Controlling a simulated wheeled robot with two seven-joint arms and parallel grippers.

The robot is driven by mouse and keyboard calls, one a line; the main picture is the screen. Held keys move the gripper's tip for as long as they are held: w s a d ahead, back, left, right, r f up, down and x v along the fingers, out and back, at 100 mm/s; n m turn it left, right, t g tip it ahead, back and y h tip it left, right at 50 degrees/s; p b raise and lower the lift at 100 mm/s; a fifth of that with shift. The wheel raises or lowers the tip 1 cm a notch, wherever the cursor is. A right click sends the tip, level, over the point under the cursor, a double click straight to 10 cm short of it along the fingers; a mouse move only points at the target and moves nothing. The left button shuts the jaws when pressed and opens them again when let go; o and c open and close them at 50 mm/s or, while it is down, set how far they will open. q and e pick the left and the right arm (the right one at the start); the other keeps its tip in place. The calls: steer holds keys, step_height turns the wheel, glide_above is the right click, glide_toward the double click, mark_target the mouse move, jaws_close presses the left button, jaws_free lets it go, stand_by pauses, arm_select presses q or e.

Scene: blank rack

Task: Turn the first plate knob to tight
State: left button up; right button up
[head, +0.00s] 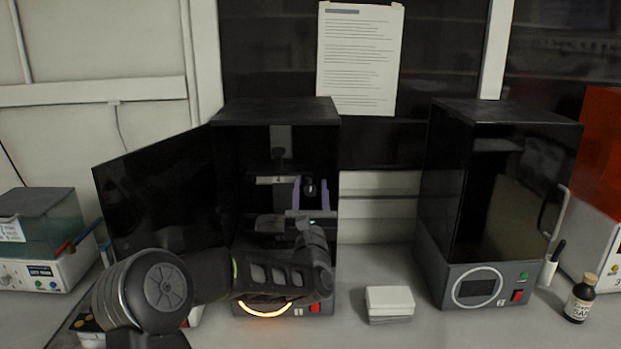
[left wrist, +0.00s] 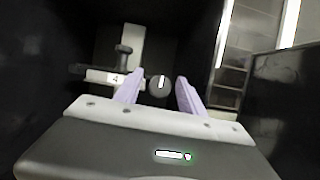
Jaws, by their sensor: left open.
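The plate knob (left wrist: 160,84) is a dark round knob with a white mark, on the fixture inside the open left cabinet. It also shows in the head view (head: 309,188). My left gripper (left wrist: 161,92) reaches into the cabinet, its two lilac fingers apart on either side of the knob. It holds nothing, and I cannot tell whether a finger touches the knob. A label reading 4 (left wrist: 115,79) sits left of the knob, near a dark post (left wrist: 124,54). My arm hides part of the cabinet front. My right gripper is out of view.
The left cabinet's dark door (head: 150,195) stands open to the left. A closed cabinet (head: 495,190) stands at the right, with a brown bottle (head: 580,299) and a marker in a white holder beside it. White boxes (head: 389,301) lie on the bench between the cabinets.

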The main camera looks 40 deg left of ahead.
arm_select(q)
steer(key=shift+p+x, duration=0.3)
steer(key=shift+x, duration=1.15)
steer(key=shift+c, duration=0.6)
jaws_close()
